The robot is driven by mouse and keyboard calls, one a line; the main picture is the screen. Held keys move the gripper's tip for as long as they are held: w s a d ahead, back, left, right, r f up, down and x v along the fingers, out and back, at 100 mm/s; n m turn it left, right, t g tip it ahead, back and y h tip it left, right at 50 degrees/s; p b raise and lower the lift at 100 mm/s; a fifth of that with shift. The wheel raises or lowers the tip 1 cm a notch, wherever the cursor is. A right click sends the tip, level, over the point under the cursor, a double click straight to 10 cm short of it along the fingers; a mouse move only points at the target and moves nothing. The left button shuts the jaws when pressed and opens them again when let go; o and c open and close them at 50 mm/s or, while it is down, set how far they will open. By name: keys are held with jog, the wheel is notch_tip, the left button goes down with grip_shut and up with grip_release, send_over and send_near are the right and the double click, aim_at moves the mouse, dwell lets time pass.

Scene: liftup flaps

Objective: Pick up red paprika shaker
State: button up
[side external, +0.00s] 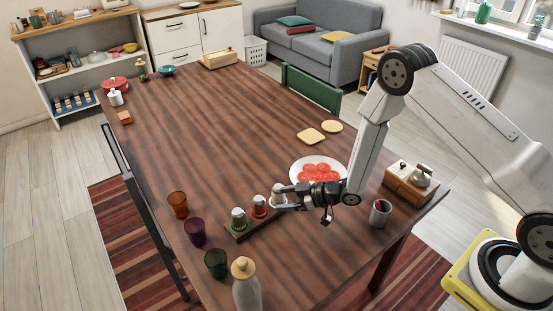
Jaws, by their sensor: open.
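The red paprika shaker (259,207) has a pale cap and stands upright in the middle of a small dark rack (241,237) on the table. A green-filled shaker (239,220) stands to its left in the rack. A pale shaker (278,195) stands to its right, at the rack's far end. My gripper (282,199) is open, reaching in from the right. Its fingers are at the pale shaker and partly cover it; I cannot tell whether they touch it. The paprika shaker is just left of the fingertips and apart from them.
A white plate (297,178) with red slices lies right behind my gripper. Orange (177,204), purple (195,233) and green (216,264) cups and a bottle (246,289) stand left and in front of the rack. The table (215,125) behind the rack is clear.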

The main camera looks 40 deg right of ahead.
aim_at(264, 200)
jog(key=shift+w, duration=0.1)
jog(key=shift+x, duration=1.25)
jog(key=shift+x, duration=2.6)
grip_shut()
jog(key=shift+r, duration=0.15)
